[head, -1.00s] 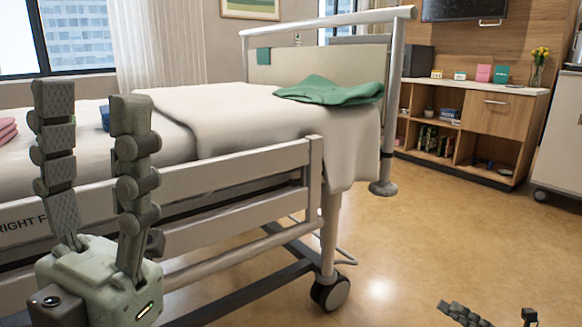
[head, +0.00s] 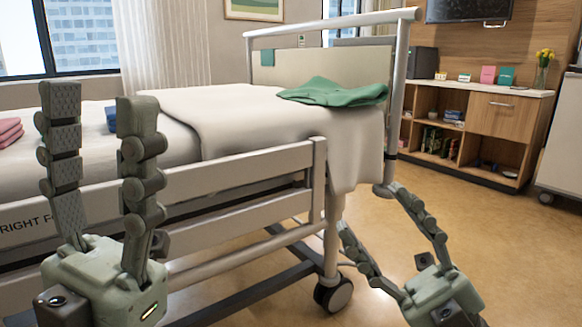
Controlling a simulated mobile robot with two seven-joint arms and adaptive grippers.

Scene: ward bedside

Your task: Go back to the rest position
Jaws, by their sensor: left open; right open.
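My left gripper (head: 88,100) is at the left, upright with its two fingers apart and nothing between them. It stands in front of the bed's side rail. My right gripper (head: 365,217) is at the lower right, its fingers spread and pointing up and to the left. Nothing is between them. It shows over the floor, beside the bed's corner leg and wheel.
The bed (head: 250,160) with its side rail fills the left and middle. A green cloth (head: 335,93) lies on it. Folded pink cloth (head: 8,132) lies at the left edge. A wooden cabinet (head: 508,119) stands at the back right. The floor (head: 510,240) at right is clear.

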